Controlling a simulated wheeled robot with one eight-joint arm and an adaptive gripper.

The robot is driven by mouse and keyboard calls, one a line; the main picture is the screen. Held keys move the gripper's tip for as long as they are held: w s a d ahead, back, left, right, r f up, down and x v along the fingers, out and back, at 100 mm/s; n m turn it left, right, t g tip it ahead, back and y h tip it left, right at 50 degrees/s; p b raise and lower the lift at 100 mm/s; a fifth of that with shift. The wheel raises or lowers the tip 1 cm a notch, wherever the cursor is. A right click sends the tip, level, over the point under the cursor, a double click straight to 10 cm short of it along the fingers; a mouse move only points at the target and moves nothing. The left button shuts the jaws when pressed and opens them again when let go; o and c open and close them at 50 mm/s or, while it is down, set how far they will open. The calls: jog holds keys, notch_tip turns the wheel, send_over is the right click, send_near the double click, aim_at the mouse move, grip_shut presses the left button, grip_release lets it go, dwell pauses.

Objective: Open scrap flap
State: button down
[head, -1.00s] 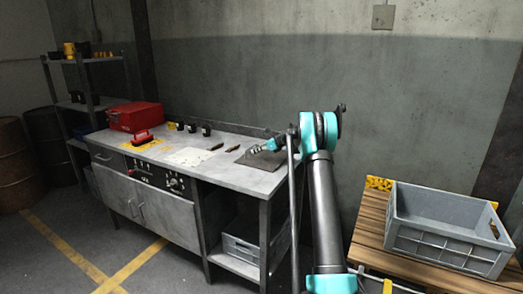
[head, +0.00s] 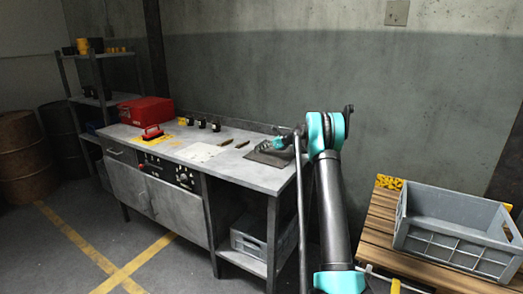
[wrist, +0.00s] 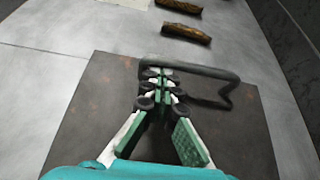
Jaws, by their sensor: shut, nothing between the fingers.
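The scrap flap appears to be the dark square plate (head: 258,158) at the right end of the bench top. In the wrist view the plate (wrist: 95,115) lies flat and fills the lower middle, with a dark bent bar handle (wrist: 215,75) on it. My gripper (wrist: 166,78) is shut and empty, its fingertips over the plate at the handle's left part. Whether they touch the handle I cannot tell. In the head view my gripper (head: 272,146) is small and low above the plate; the handle is not clear there.
Two brown pieces (wrist: 186,34) lie on the bench just beyond the plate. A red box (head: 145,111) and small black items stand further left on the bench (head: 240,175). A grey crate (head: 455,230) sits on wooden slats at the right. The wall is close behind.

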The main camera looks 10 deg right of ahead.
jog(key=shift+s+d+r+t+y, duration=0.15)
jog(key=shift+r+t+y, duration=0.1)
jog(key=shift+r, duration=0.25)
jog(key=shift+d+r+t+y, duration=0.15)
jog(key=shift+r+y, duration=0.1)
jog(key=shift+r, duration=0.25)
jog(key=s+d+r+t+y, duration=0.5)
jog(key=d+r+y, duration=0.2)
jog(key=r, duration=0.3)
jog(key=s+d+t+y, duration=0.1)
jog(key=s+d+y, duration=0.1)
jog(key=s+d, duration=0.7)
jog(key=shift+d+t, duration=0.4)
jog(key=shift+d, duration=1.25)
jog(key=shift+s, duration=0.1)
